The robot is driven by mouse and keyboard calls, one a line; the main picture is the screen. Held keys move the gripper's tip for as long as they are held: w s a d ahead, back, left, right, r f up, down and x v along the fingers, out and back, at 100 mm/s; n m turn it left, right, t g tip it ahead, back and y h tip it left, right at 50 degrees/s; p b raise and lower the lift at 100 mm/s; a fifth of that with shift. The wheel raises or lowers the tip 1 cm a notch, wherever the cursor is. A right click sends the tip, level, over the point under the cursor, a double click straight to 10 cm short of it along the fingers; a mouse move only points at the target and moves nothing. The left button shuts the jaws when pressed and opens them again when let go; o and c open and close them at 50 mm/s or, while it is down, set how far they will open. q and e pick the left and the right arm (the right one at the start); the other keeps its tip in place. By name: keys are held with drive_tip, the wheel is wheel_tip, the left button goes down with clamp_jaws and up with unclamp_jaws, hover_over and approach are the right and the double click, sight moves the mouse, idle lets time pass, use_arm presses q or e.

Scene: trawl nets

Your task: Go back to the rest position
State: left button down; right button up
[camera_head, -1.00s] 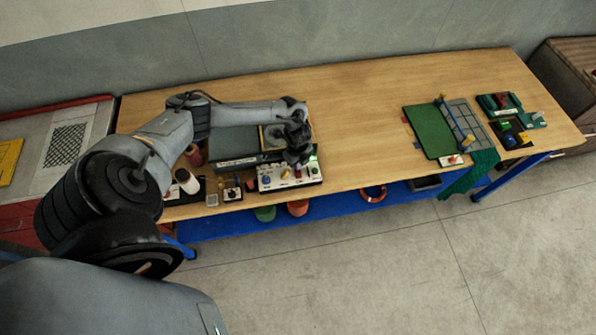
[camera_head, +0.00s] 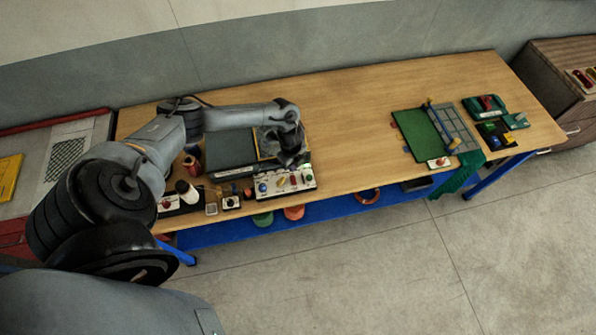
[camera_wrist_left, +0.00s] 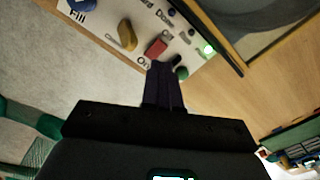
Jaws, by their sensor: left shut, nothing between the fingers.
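My left gripper (camera_head: 290,158) hangs above the back edge of a white control panel (camera_head: 288,182) on the left half of the table. Its fingers are together and empty in the left wrist view (camera_wrist_left: 165,85). That view also shows the panel (camera_wrist_left: 112,28) with a yellow knob (camera_wrist_left: 127,36), a red knob (camera_wrist_left: 156,47) and a lit green lamp (camera_wrist_left: 208,50). The fingertips overlap the panel's edge in the picture; I cannot tell whether they touch it. My right gripper is not in view.
A grey-topped machine (camera_head: 230,148) stands beside the gripper. Spools (camera_head: 187,191) and small switch boxes (camera_head: 231,202) lie near the front left edge. The table's middle (camera_head: 350,130) is clear.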

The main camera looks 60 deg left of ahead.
use_arm(q)
drive_tip(key=w+d+t+h, duration=0.1)
drive_tip(key=d+t, duration=0.2)
drive_tip(key=d, duration=1.6)
drive_tip(key=s+d+r+n+t+p, duration=0.1)
drive_tip(key=d+r, duration=0.2)
drive_tip(key=d, duration=0.2)
drive_tip(key=s+d+r+n+t, duration=0.1)
drive_tip(key=d+r+n, duration=0.1)
drive_tip(key=d, duration=0.3)
drive_tip(key=s+a+r+n+g+p, duration=0.1)
drive_tip(key=s+a+r+n, duration=0.3)
drive_tip(key=s+r+n, duration=0.6)
wheel_tip(320, 180, up, 5)
drive_tip(key=shift+s+f+n+y, duration=0.2)
drive_tip(key=shift+s+n+y, duration=0.15)
drive_tip(key=shift+s, duration=0.5)
drive_tip(key=shift+d, duration=0.1)
